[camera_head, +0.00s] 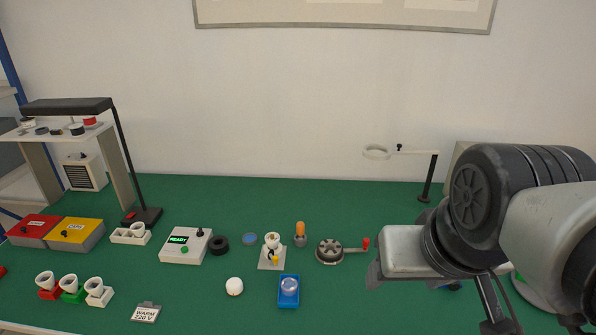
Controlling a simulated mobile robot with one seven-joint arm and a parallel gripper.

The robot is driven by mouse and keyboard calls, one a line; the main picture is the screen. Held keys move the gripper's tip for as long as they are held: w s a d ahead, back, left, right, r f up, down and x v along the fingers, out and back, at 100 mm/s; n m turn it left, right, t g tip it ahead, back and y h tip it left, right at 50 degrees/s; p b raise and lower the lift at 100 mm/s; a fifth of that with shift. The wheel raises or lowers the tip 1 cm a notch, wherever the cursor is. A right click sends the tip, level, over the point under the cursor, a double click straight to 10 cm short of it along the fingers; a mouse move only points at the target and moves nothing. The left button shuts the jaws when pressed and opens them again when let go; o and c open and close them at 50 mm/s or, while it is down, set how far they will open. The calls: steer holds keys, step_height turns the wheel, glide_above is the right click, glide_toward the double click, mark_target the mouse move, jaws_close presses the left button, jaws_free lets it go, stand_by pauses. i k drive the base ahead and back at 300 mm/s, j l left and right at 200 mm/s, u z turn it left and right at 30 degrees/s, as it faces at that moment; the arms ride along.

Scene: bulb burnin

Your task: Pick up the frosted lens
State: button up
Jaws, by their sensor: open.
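I cannot tell for sure which thing is the frosted lens. A small flat blue disc (250,239) lies on the green table near the middle. A white ball (234,286) sits nearer the front, and a blue tray (289,303) holding a pale, rounded clear piece (289,286) lies to its right. Several small discs (57,131) lie on the raised shelf at the far left. My gripper (405,284) is open at the right, above the table and well right of these things. Its fingers are partly hidden by its own body, and I see nothing held.
A white READY box (186,246), a black ring (219,245), a small socket stand (271,254), an orange bulb (300,230) and a cranked round device (331,251) stand mid-table. A black lamp (124,160) rises at left. A ring stand (431,180) stands behind my arm.

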mark_target(233, 286)
steer(key=j+z, duration=0.35)
steer(key=j, duration=0.3)
steer(key=j+z, duration=0.4)
steer(key=j, duration=0.2)
steer(key=k+j+z, duration=0.2)
steer(key=j+z, duration=0.15)
steer(key=j, duration=0.25)
